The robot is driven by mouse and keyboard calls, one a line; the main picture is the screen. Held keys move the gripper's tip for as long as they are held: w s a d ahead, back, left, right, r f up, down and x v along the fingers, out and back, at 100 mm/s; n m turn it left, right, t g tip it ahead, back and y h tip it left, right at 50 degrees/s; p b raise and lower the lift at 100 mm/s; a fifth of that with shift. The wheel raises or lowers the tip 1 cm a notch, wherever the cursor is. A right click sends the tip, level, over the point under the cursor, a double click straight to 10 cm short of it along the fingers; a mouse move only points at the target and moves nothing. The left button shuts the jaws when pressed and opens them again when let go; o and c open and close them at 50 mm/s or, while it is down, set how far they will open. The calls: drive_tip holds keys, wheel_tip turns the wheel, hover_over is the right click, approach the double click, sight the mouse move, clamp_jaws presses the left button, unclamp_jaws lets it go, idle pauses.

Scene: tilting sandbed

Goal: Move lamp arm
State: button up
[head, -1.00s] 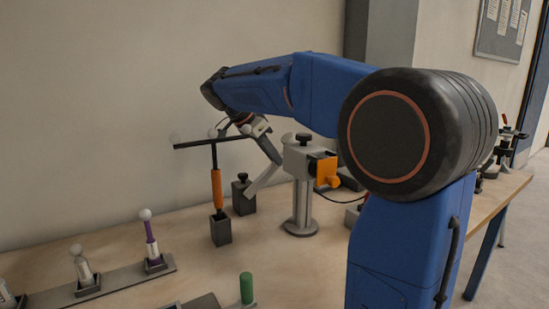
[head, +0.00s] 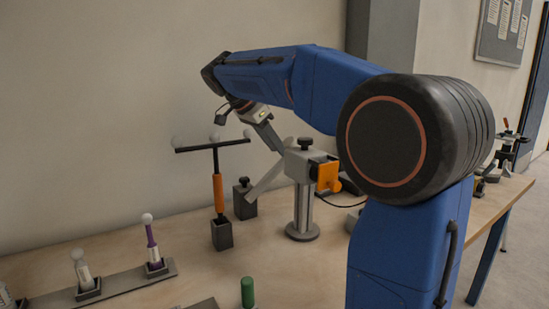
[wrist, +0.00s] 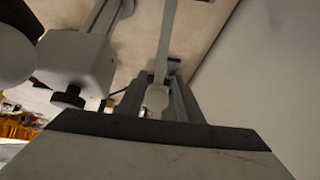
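The lamp arm seems to be the pale grey bar (head: 266,181) that slopes down to the left from the head of a grey metal post (head: 304,212) in the head view. In the wrist view the pale bar (wrist: 165,40) runs down from the top edge, and its rounded end shows in the gap of my gripper (wrist: 162,85). The fingers stand apart there; contact with the bar cannot be told. In the head view my gripper (head: 277,143) points down and right, just above the bar and left of the post's head. Its tips are small there.
A dark T-shaped stand (head: 213,146) with an orange grip rises close left of my gripper. A rack (head: 118,284) with knobbed pegs lies front left, and a green cylinder (head: 247,292) stands in front.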

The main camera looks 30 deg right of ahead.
sight(275, 167)
drive_tip(key=shift+r, duration=2.6)
